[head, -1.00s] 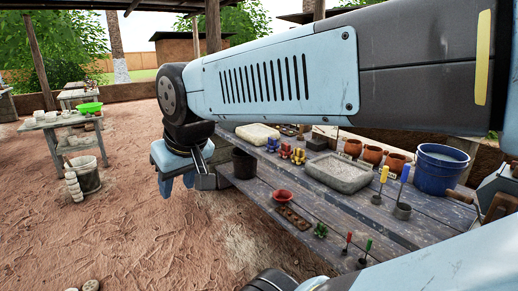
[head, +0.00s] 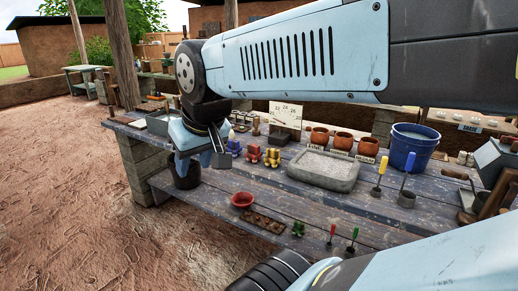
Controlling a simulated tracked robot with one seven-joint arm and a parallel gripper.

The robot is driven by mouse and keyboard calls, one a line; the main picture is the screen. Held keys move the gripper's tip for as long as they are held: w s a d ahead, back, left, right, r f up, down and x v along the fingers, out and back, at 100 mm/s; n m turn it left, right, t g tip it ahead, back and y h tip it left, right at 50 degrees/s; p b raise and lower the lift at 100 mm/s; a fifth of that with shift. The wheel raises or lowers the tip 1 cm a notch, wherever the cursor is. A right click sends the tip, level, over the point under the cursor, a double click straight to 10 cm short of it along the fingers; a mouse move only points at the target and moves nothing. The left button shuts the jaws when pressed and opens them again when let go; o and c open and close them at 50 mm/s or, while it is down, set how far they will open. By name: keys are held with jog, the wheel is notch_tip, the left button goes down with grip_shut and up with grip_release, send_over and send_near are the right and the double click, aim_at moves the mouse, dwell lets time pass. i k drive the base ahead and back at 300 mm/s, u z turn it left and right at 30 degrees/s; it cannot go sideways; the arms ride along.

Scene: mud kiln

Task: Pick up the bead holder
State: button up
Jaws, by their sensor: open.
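A small brown slab with rows of dark holes (head: 262,222) lies flat on the front of the wooden bench; it may be the bead holder, but I cannot tell for sure at this size. A red bowl (head: 242,200) sits just left of its far end, and a small green object (head: 298,229) sits to its right. My gripper (head: 200,168) is at the left part of the bench, pointing down, open and apparently empty. In the picture it is up and left of the slab, apart from it. A dark bucket (head: 186,175) shows partly behind it.
A grey stone basin (head: 322,184), several terracotta pots (head: 343,141) and a blue bucket (head: 410,150) stand behind and right. Red and yellow figures (head: 272,157) stand beyond the slab. Upright tools (head: 352,238) stand to its right. My arm covers the upper right.

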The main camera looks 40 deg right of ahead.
aim_at(254, 153)
jog(key=z, duration=0.5)
jog(key=i, duration=1)
jog(key=z, duration=0.6)
jog(key=k, duration=0.8)
jog(key=z, duration=0.2)
jog(key=i, duration=0.85)
jog(key=u, duration=0.05)
